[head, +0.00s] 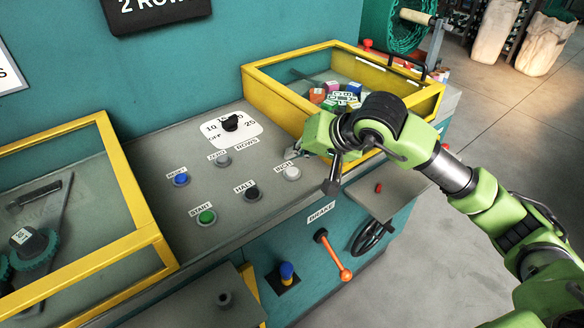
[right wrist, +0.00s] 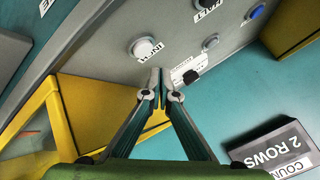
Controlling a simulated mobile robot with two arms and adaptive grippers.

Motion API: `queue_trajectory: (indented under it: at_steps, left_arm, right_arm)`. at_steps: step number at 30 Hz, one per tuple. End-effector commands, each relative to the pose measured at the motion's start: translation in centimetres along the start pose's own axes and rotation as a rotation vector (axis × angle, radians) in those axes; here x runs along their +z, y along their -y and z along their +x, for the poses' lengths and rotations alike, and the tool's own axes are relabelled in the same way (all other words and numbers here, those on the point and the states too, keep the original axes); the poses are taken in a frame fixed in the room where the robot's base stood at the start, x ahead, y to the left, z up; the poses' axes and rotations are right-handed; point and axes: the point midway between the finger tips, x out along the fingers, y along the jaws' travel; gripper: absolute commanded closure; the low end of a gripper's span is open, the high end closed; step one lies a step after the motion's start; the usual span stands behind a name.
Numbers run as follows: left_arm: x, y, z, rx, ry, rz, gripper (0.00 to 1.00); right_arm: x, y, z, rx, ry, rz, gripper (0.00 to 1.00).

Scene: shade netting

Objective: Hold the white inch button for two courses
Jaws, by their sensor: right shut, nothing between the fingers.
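The white inch button (head: 292,173) sits at the right end of the grey control panel, under its INCH label. It also shows in the right wrist view (right wrist: 146,48), just ahead of the fingertips. A sign reading 2 ROWS (right wrist: 278,150) hangs on the teal wall. My left gripper is not in view.
The black halt button (head: 252,194), green start button (head: 207,217), blue button (head: 180,179) and grey zero button (head: 223,160) share the panel. A rows dial (head: 231,123) stands behind. A yellow-framed bin (head: 262,92) holds coloured blocks. An orange brake lever (head: 333,255) sits below.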

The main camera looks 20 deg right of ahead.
Motion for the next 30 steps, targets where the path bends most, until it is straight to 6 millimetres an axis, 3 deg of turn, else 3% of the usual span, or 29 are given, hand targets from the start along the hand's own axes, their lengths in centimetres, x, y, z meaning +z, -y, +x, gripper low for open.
queue_trajectory:
  at_steps: [9, 30]
  left_arm:
    - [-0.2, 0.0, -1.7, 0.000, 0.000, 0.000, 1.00]
    - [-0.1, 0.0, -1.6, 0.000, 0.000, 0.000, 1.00]
  right_arm:
    - [-1.7, 1.7, -2.3, 0.000, 0.000, -0.002, 1.00]
    - [-1.7, 1.7, -2.4, 0.000, 0.000, -0.001, 1.00]
